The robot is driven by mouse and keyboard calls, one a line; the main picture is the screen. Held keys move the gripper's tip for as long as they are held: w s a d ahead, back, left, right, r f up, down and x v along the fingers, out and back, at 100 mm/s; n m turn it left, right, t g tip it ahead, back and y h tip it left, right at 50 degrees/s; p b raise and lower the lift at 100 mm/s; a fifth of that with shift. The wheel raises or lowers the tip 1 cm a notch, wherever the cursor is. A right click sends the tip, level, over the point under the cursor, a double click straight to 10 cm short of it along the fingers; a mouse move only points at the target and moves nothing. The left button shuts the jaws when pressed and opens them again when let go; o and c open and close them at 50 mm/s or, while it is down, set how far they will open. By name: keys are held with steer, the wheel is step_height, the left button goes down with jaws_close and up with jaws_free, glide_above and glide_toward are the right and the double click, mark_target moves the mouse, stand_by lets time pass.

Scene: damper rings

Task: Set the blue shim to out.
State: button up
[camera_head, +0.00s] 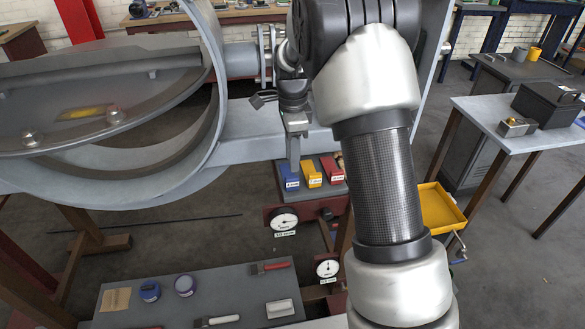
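The blue shim (287,178) is a small labelled blue block at the left end of a row on a grey shelf. A yellow block (312,174) and a red block (331,168) stand beside it, each with a white label too small to read. My gripper (294,165) points down just above and over the blue shim's back edge. The fingers show nearly edge-on, so I cannot tell whether they are open or touching the shim. My arm hides part of the area right of the red block.
A large grey ring housing (218,90) stands close at left of my gripper. Two dial gauges (284,221) (327,268) sit below the shims. A bench (237,290) with tools lies in front, and a yellow tray (440,212) is right of my arm.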

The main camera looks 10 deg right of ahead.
step_height(320, 180, up, 9)
steer(key=p, duration=0.1)
steer(key=shift+f, duration=0.2)
steer(key=s+r+n+t, duration=0.3)
steer(key=s+r+n, duration=0.5)
steer(key=s+r, duration=0.4)
steer(key=s+d+n+t+p, duration=0.1)
steer(key=s+n+t+p, duration=0.15)
steer(key=s+n, duration=1.1)
steer(key=s+r+m+p, duration=0.1)
steer(key=s+r+p, duration=0.1)
steer(key=r+p, duration=0.6)
steer(key=s+r+m+p, duration=0.1)
steer(key=r+m+p, duration=0.1)
steer(key=r+p, duration=0.6)
steer(key=shift+s+r, duration=0.2)
steer(key=shift+s, duration=0.15)
